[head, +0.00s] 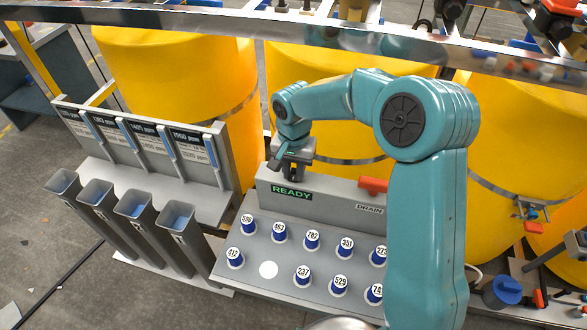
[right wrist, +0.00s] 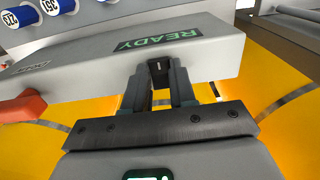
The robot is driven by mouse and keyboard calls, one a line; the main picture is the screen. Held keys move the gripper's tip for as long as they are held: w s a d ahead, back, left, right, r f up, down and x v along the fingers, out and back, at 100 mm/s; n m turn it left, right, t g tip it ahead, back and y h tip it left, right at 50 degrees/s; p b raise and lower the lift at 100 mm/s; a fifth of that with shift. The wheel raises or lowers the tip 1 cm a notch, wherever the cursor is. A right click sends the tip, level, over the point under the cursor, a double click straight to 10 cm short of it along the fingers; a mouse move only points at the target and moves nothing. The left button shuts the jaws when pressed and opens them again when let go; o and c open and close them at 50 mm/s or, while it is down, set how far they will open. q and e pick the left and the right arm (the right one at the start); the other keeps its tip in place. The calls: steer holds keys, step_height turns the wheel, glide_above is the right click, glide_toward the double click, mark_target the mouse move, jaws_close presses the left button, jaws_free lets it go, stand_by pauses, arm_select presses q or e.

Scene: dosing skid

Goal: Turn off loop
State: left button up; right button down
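A grey control box (head: 325,199) has a lit READY display (head: 291,192), a DRAIN label and a red handle (head: 373,185). A small dark block (right wrist: 160,72) with a pale mark stands at the box edge beside the READY display in the right wrist view. My right gripper (head: 290,166) is at the box's left end, pointing down. In the right wrist view its fingers (right wrist: 159,88) are apart, one on each side of the dark block. I cannot tell whether they press on it. No label reading loop is legible. My left gripper is not in view.
Numbered blue-and-white caps (head: 312,240) stand on the sloping grey panel (head: 230,268) below the box. Several grey tubes (head: 133,206) stand left, before a ppm rack (head: 195,203). Yellow tanks (head: 180,70) are behind, and a metal rail (head: 230,24) crosses above.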

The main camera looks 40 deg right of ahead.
steer(key=shift+r+p, duration=0.15)
steer(key=shift+p, duration=0.15)
steer(key=g+y+p, duration=0.1)
steer(key=p, duration=0.1)
steer(key=g+y+p, duration=0.1)
steer(key=p, duration=0.1)
steer(key=shift+w+d+r+p, duration=0.3)
steer(key=shift+w+d+p, duration=0.05)
steer(key=shift+w+d+f+g+y+p, duration=0.2)
steer(key=shift+f+g+y+p, duration=0.1)
steer(key=shift+g+y+p, duration=0.5)
steer(key=c, duration=0.9)
jaws_free()
steer(key=shift+s, duration=0.1)
steer(key=shift+w+d+r+b, duration=0.15)
steer(key=shift+w+r+b, duration=0.1)
steer(key=shift+b, duration=0.1)
steer(key=v, duration=0.3)
steer(key=b+v, duration=0.1)
steer(key=v, duration=0.2)
steer(key=shift+s+d+r, duration=0.1)
steer(key=shift+d+r, duration=0.05)
steer(key=shift+r, duration=0.3)
